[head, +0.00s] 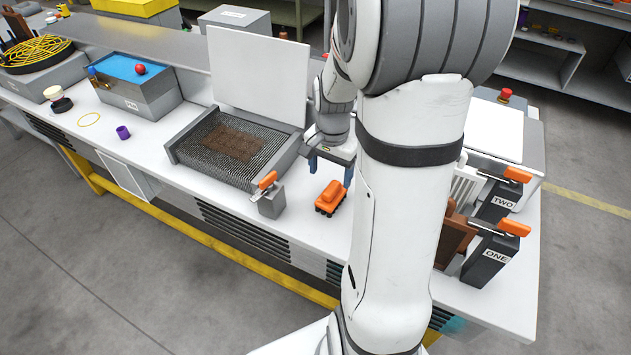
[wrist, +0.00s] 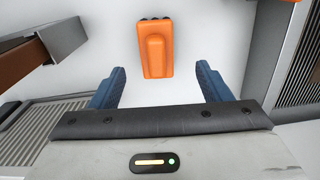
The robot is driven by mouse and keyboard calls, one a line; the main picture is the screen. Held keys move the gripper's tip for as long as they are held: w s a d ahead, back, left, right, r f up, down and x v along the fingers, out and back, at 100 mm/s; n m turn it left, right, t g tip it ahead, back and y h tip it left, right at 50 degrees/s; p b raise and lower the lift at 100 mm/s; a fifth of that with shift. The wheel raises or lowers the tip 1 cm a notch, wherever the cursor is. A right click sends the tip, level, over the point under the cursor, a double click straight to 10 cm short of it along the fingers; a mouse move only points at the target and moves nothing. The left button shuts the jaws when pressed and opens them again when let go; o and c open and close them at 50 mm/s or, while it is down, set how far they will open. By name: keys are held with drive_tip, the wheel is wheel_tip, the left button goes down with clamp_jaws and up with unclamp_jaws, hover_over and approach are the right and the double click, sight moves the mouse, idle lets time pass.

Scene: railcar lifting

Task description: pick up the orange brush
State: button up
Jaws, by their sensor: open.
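The orange brush (head: 331,197) lies on the white bench top, bristles down, near the front edge. It also shows in the wrist view (wrist: 155,50), at top centre, with dark bristles peeking out at its far end. My gripper (head: 331,168) is above the bench, just behind the brush in the head view. In the wrist view my gripper (wrist: 160,85) has its two blue fingers wide apart, with nothing between them. The brush is ahead of the fingertips, roughly centred between their lines and apart from both.
A grey block with an orange handle (head: 268,195) stands left of the brush, beside a ribbed tray (head: 181,155) with brown material. Stands labelled ONE (head: 490,256) and TWO (head: 499,203) are at right. A white upright panel (head: 258,74) rises behind the tray.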

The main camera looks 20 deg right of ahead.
sight(332, 187)
drive_tip(key=shift+d+f, duration=0.15)
drive_tip(key=shift+f, duration=0.4)
drive_tip(key=f, duration=0.7)
drive_tip(key=shift+s+d+f, duration=0.1)
drive_tip(key=shift+d+f, duration=0.05)
drive_tip(key=shift+d, duration=0.05)
drive_tip(key=shift+c, duration=0.5)
drive_tip(key=c, duration=1)
wheel_tip(332, 187, up, 10)
drive_tip(key=shift+r, duration=0.1)
drive_tip(key=shift+c, duration=0.2)
